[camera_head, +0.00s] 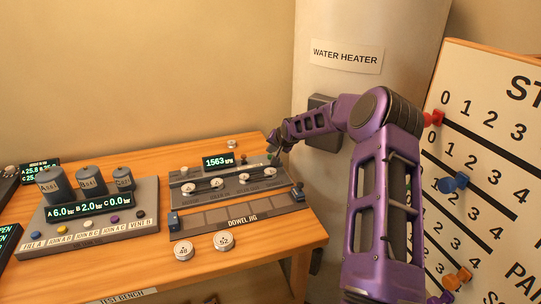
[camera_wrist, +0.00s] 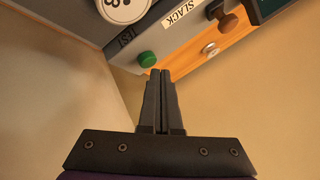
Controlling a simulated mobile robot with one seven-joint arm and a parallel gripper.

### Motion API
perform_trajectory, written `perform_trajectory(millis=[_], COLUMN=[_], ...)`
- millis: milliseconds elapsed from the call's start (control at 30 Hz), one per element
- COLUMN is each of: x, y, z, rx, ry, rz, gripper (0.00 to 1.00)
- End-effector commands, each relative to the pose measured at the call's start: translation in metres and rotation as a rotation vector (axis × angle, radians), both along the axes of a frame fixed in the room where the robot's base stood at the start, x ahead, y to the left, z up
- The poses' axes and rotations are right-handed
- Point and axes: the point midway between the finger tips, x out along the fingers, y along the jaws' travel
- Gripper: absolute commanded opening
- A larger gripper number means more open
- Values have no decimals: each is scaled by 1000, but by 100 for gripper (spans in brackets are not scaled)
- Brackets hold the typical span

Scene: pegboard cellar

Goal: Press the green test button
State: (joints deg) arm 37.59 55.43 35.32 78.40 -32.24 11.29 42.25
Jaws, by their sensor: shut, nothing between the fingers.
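The green test button (camera_wrist: 147,59) is a round green cap on the side of a grey panel, with a label reading TEST beside it. The panel belongs to the grey device with the 1563 RPM display (camera_head: 219,161) on the bench. In the wrist view my gripper (camera_wrist: 160,73) is shut and empty, its fingertips just below and right of the button in the picture. I cannot tell whether they touch it. In the head view my gripper (camera_head: 277,149) is small and dark at the device's right end, and it largely hides the button.
A brown knob (camera_wrist: 228,24) by a SLACK label is near the green button. The dowel jig (camera_head: 238,215) lies in front of the device. A console with several canisters (camera_head: 90,220) stands left. The water heater (camera_head: 345,85) is behind my arm, and a numbered board (camera_head: 490,150) is right.

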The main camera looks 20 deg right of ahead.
Motion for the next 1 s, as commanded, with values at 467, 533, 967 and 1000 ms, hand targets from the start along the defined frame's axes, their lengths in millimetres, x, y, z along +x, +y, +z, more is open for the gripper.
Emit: perform_trajectory(millis=[467,533,967,1000], x=[0,0,0,0], y=[0,0,0,0], z=[8,14,54,55], rx=[0,0,0,0], ry=[-2,-2,-2,-2], rz=[-1,-1,-1,-1], gripper=[0,0,0,0])
